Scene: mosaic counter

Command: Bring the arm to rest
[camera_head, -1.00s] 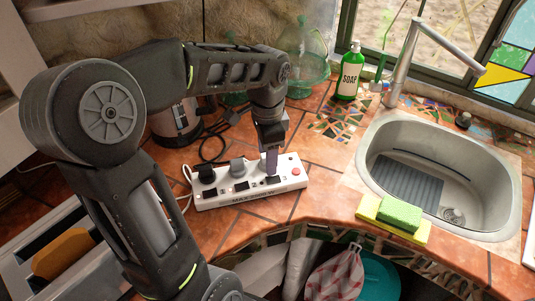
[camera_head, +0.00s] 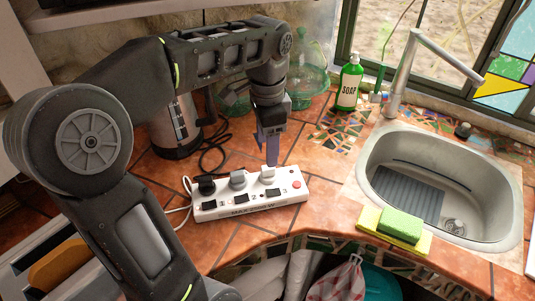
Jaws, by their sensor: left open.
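My left arm comes in from the left and reaches over the counter. My left gripper (camera_head: 270,150) points down just above and behind the right end of a white power strip (camera_head: 245,208). Its jaws are open, and I see nothing held in them. The strip lies on the tiled counter with a black plug (camera_head: 206,186), a grey plug (camera_head: 238,179) and a pale plug (camera_head: 267,173) along its back. The fingertips are close to the pale plug; I cannot tell whether they touch it. My right gripper is not in view.
A metal kettle (camera_head: 175,125) stands behind my arm. A green soap bottle (camera_head: 349,82) stands behind the sink (camera_head: 440,185). A green sponge (camera_head: 400,224) lies on a yellow cloth at the sink's front edge. Dark cables lie behind the strip. The counter right of the strip is clear.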

